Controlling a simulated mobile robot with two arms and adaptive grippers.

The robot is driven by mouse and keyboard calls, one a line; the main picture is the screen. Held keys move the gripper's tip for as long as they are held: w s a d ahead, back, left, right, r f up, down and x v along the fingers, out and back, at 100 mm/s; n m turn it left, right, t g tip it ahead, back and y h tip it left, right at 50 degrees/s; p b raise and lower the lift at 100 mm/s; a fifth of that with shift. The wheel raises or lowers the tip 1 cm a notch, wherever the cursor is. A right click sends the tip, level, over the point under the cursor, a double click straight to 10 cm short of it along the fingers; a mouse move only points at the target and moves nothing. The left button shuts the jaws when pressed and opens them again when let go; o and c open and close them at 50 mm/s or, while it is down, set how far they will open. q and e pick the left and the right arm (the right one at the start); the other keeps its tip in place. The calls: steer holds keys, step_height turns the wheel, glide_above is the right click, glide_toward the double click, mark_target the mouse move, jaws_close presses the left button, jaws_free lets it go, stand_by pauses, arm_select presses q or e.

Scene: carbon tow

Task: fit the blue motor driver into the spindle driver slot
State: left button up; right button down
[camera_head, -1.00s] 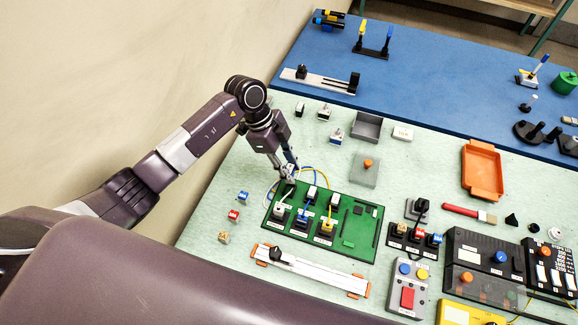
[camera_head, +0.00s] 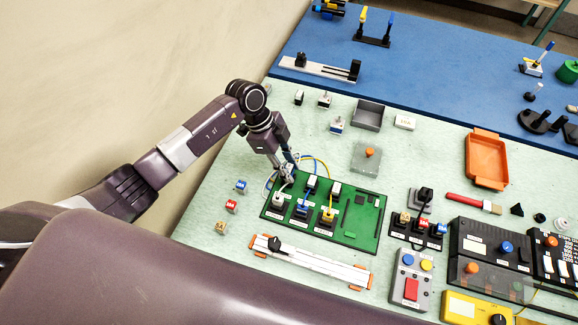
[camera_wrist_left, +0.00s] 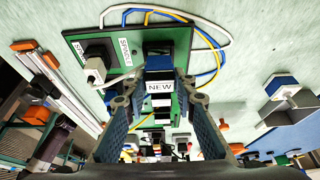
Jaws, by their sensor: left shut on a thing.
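My left gripper (camera_head: 286,181) is at the upper left corner of the green board (camera_head: 360,232). In the left wrist view its fingers are shut on the blue motor driver (camera_wrist_left: 160,75), which has a white label reading NEW (camera_wrist_left: 160,88). The driver is in line with a dark slot (camera_wrist_left: 158,46) on the board, beside a label reading SPINDLE (camera_wrist_left: 124,51). I cannot tell how deep the driver sits, as its far end is hidden. In the head view the gripper mostly hides it. My right gripper is not in view.
White, blue and yellow cables (camera_head: 318,161) loop behind the board's upper left edge. A white plug (camera_head: 278,201), a blue plug (camera_head: 302,208) and a yellow plug (camera_head: 328,216) stand on the board. A white rail (camera_head: 311,262) lies in front. An orange tray (camera_head: 487,160) stands at right.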

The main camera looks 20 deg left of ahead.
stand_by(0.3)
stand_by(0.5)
arm_select(q)
steer(key=shift+p, duration=0.4)
steer(key=shift+p, duration=0.4)
stand_by(0.6)
steer(key=shift+f+b, duration=0.8)
steer(key=shift+f, duration=0.4)
steer(key=o, duration=1.1)
steer(key=shift+r, duration=0.15)
